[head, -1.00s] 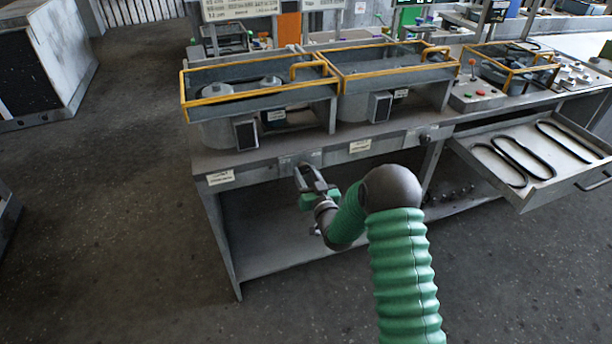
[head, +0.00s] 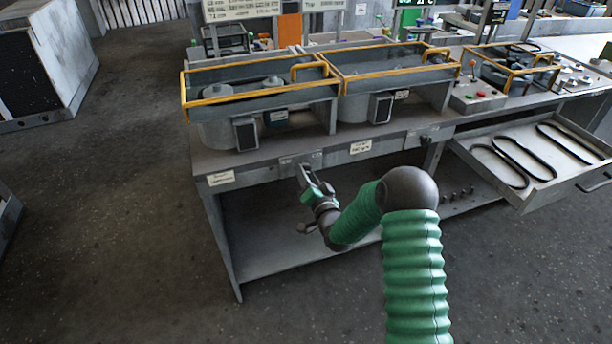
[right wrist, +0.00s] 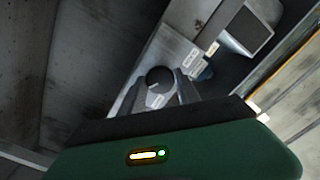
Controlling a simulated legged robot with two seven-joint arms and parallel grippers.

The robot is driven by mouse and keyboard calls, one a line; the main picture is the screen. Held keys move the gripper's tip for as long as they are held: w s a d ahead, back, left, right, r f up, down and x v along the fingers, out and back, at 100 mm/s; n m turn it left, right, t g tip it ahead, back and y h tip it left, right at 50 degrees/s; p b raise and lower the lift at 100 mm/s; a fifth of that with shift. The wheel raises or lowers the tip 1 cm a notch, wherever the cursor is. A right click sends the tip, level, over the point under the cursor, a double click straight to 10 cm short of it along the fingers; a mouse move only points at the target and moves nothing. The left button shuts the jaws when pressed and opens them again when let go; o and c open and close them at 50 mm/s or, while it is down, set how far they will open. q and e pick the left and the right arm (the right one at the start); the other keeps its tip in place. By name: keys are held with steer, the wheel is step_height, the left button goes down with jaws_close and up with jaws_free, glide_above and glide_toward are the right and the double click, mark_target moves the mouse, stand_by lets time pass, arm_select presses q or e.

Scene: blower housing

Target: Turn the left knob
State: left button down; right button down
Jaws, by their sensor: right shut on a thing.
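The left knob (right wrist: 157,80) is a dark round knob on the front edge of the bench, seen in the right wrist view between my finger tips. My right gripper (head: 306,173) is shut on it, with one finger on each side in the right wrist view (right wrist: 158,88). In the head view the gripper hides this knob. A second dark knob (head: 428,138) sits farther right on the same bench front, apart from my gripper. My left gripper is not in view.
The grey bench (head: 270,163) carries yellow-railed blower housings (head: 258,90) above the knobs. An open drawer (head: 535,196) with black belts juts out at the right. The lower shelf is mostly clear. Open floor (head: 130,200) lies to the left.

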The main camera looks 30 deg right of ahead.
steer(key=shift+d+f, duration=0.1)
steer(key=shift+f, duration=0.05)
steer(key=c, duration=0.9)
jaws_free()
steer(key=shift+s, duration=0.1)
steer(key=v, duration=1.6)
steer(key=shift+s+p, duration=0.35)
steer(key=shift+p, duration=0.05)
